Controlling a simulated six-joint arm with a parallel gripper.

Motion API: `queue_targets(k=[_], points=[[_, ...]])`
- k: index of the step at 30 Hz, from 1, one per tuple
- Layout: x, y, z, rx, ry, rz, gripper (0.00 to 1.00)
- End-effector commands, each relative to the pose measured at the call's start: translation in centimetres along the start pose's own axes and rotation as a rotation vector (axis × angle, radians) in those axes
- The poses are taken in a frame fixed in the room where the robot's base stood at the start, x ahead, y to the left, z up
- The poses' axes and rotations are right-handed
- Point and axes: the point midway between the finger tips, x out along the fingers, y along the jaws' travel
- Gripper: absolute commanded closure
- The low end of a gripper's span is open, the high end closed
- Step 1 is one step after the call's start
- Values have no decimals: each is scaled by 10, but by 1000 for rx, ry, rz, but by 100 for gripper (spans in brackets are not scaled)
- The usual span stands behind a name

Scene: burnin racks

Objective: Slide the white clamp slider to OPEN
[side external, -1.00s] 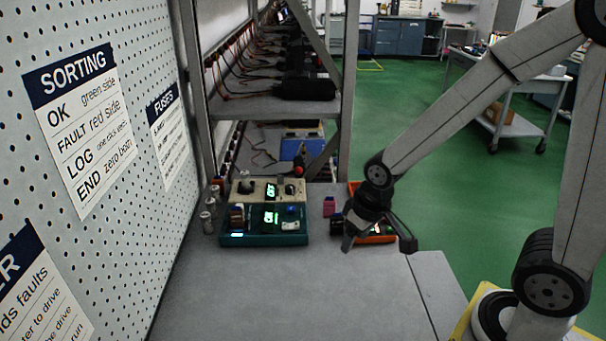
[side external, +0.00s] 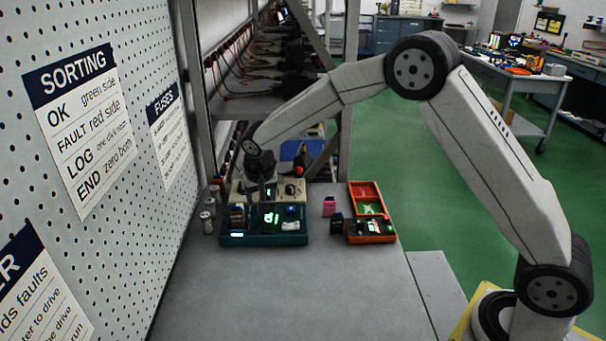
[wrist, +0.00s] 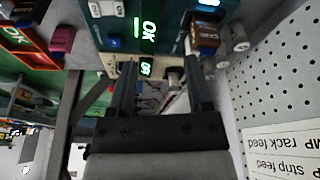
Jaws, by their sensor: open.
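A teal unit (side external: 262,239) with a lit green display stands on the bench. It also shows at the top of the wrist view (wrist: 170,42). A small white part (side external: 290,226) is on its right side; I cannot tell for sure whether it is the clamp slider. A cream unit (side external: 235,187) with a display and knobs stands just behind. My gripper (side external: 263,192) is over the cream unit and partly hides it. In the wrist view my gripper (wrist: 160,72) is open and empty, with the cream unit's display and a knob beyond the fingertips.
Small cylinders (side external: 208,222) stand left by the pegboard (side external: 140,260). A rack (side external: 345,120) rises behind. The front bench is clear.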

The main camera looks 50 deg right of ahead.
Motion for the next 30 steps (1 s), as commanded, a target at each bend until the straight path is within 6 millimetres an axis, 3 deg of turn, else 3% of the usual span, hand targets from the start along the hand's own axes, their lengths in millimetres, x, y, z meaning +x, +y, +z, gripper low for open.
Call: queue_targets(k=[6, 13, 30], points=[[21, -31, -28, 117, 40, 35, 35], [37, -52, -46, 224, 81, 60, 35], [48, -58, -52, 263, 97, 68, 35]])
